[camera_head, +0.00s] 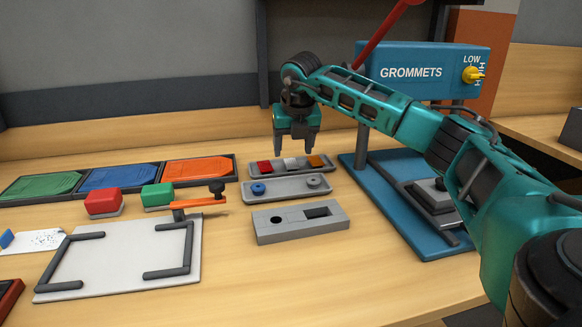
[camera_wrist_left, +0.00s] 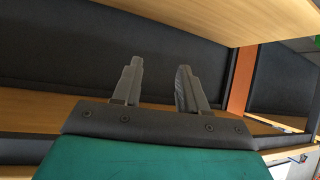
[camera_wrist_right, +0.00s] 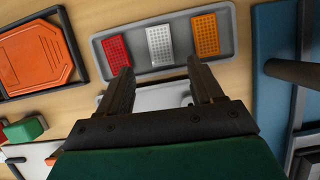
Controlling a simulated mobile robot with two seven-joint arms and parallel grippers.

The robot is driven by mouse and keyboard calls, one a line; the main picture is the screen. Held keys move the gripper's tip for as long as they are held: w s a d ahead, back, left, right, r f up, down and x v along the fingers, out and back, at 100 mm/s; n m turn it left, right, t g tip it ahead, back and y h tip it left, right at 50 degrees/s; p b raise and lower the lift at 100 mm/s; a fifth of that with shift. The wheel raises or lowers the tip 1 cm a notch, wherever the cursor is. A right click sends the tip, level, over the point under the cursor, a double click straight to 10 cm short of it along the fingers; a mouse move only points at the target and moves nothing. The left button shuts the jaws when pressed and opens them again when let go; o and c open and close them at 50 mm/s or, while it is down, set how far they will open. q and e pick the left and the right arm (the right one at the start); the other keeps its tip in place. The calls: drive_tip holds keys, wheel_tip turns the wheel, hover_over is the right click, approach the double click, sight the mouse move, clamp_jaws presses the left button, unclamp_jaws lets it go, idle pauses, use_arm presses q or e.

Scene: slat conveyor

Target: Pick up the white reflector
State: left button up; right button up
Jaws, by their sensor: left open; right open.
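The white reflector (camera_head: 291,163) lies in a grey tray (camera_head: 262,175) between a red reflector (camera_head: 264,167) and an orange reflector (camera_head: 316,161). In the right wrist view the white reflector (camera_wrist_right: 160,46) is a pale dimpled rectangle in the middle of the tray, ahead of the fingertips. My right gripper (camera_head: 298,150) is open and empty, pointing down above and just in front of the tray. Its fingers also show in the right wrist view (camera_wrist_right: 160,72), apart from the reflector. My left gripper (camera_wrist_left: 158,65) is open and empty, away from the work area, and is out of the head view.
A second tray (camera_head: 287,188) with a blue grommet and a grey ring lies nearer, then a grey block with openings (camera_head: 300,232). The blue GROMMETS press (camera_head: 420,62) stands at right. Red and green buttons, a white fixture plate (camera_head: 120,260) and coloured bins are left.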

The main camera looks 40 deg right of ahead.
sight(292, 165)
drive_tip(key=x, duration=0.5)
drive_tip(key=shift+s+f+b, duration=0.1)
drive_tip(key=shift+s+b, duration=0.15)
drive_tip(key=shift+b, duration=0.05)
drive_tip(key=shift+c, duration=0.4)
drive_tip(key=c, duration=1)
